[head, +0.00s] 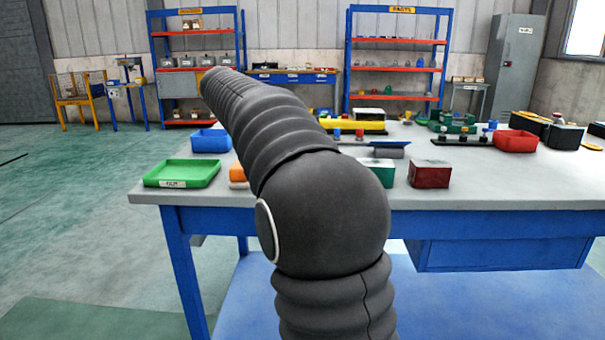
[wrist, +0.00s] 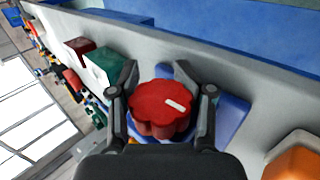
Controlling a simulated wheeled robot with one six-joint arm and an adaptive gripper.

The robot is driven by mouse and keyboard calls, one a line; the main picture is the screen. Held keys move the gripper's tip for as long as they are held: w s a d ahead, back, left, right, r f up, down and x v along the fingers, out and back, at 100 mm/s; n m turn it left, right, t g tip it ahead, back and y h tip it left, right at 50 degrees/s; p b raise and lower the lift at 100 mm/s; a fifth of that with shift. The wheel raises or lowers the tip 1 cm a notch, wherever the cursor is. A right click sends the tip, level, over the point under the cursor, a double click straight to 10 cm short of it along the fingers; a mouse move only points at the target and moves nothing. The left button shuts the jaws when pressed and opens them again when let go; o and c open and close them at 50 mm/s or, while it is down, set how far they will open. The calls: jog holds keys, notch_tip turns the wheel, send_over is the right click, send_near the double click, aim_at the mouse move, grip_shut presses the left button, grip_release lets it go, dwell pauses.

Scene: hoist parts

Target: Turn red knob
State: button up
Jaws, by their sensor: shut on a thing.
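The red knob (wrist: 158,108) shows in the wrist view. It is lobed, with a white mark on its top face, and sits over a blue base (wrist: 228,115) on the grey table. My gripper (wrist: 157,88) is shut on the knob, with one finger on each side of it. The white mark points toward the lower right of the wrist view. In the head view my dark arm reaches over the table, and the knob and gripper are hidden behind it.
The grey table (head: 500,190) holds a green tray (head: 182,173), a blue bin (head: 211,140), a red bin (head: 515,141), a green box (head: 378,170) and a dark red box (head: 429,173). An orange thing (wrist: 295,158) stands near the knob's base. Shelves stand far behind.

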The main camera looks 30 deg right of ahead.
dwell(0.3)
jog(key=o, duration=1)
jog(key=shift+a, duration=0.15)
jog(key=shift+c, duration=0.2)
